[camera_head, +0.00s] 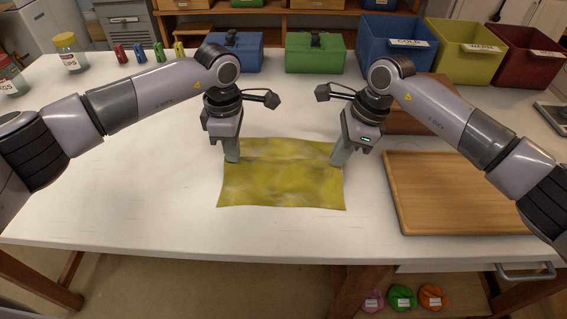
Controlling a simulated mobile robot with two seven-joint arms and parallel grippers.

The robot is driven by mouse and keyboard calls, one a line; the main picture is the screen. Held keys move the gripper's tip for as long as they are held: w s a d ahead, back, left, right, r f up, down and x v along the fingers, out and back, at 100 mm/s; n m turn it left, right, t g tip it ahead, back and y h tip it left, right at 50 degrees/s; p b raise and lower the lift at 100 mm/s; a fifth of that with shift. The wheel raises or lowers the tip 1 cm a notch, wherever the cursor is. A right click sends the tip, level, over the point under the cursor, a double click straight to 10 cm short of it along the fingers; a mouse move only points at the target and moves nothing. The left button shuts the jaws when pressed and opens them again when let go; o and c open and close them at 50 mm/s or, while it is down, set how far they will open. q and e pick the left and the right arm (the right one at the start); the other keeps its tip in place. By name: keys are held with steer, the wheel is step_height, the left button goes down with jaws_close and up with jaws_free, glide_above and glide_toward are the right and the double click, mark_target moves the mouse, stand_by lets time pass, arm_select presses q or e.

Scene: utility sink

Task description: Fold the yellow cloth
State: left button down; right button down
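The yellow cloth (280,187) lies on the white table in front of me, spread roughly as a rectangle. A crease or ridge runs across its upper part, and its far edge looks slightly uneven. My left gripper (232,160) points down at the cloth's upper left edge. My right gripper (338,163) points down at its upper right edge. Both fingertips touch or nearly touch the cloth. The fingers overlap in this view, so I cannot tell whether either gripper is open or pinching cloth.
A wooden board (455,195) lies right of the cloth. Blue (398,40), yellow (462,52) and red (525,58) bins stand at the back right. Blue (236,52) and green (314,54) boxes stand behind the arms. A jar (70,55) stands back left. Table left of the cloth is clear.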

arm_select(q)
steer(key=shift+r+p, duration=0.35)
steer(key=shift+r, duration=0.35)
arm_select(e)
steer(key=shift+r, duration=0.65)
